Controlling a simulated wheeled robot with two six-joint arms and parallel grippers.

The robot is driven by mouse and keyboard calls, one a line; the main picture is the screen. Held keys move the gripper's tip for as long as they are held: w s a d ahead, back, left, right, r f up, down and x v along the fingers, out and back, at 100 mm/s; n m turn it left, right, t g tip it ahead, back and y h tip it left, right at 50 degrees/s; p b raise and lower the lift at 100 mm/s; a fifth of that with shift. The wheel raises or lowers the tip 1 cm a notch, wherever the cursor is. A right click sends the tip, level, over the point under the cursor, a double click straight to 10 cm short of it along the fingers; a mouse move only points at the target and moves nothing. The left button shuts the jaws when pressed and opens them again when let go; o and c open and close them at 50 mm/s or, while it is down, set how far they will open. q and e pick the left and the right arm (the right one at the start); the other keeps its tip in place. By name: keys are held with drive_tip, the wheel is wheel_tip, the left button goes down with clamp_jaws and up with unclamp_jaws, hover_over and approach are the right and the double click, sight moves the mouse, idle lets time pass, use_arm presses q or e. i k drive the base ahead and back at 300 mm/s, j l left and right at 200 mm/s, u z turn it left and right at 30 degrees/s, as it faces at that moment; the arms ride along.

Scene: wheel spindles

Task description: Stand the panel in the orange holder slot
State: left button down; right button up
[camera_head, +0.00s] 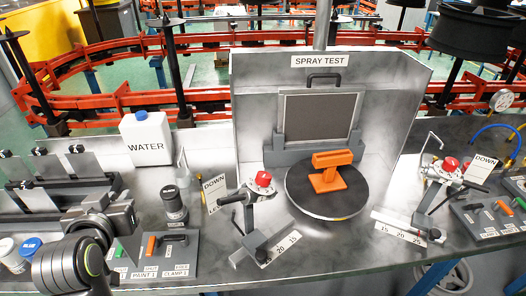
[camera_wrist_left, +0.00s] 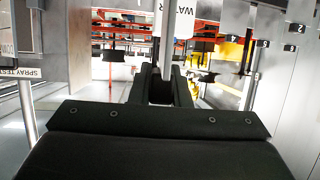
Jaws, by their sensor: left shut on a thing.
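The orange holder (camera_head: 328,176) stands on a dark round turntable (camera_head: 304,204) inside the spray test booth. Its slot is too small to make out clearly. My left gripper (camera_head: 120,208) is at the left, in front of the water jug and well apart from the holder. In the left wrist view my left gripper (camera_wrist_left: 160,88) is shut on a thin pale panel (camera_wrist_left: 166,42), seen nearly edge-on between the fingers. My right gripper is not in view.
Other grey panels (camera_head: 86,164) stand in a dark rack at the left. A water jug (camera_head: 146,138), a dark jar (camera_head: 174,206) and a stand with a red knob (camera_head: 263,179) lie between my gripper and the booth (camera_head: 400,95). A second red-knob stand (camera_head: 450,164) is at the right.

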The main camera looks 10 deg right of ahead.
sight(336, 165)
drive_tip(key=k+l, duration=0.1)
drive_tip(key=l, duration=0.55)
drive_tip(key=k+l+z, duration=0.15)
drive_tip(key=l, duration=1.2)
drive_tip(key=z, duration=0.05)
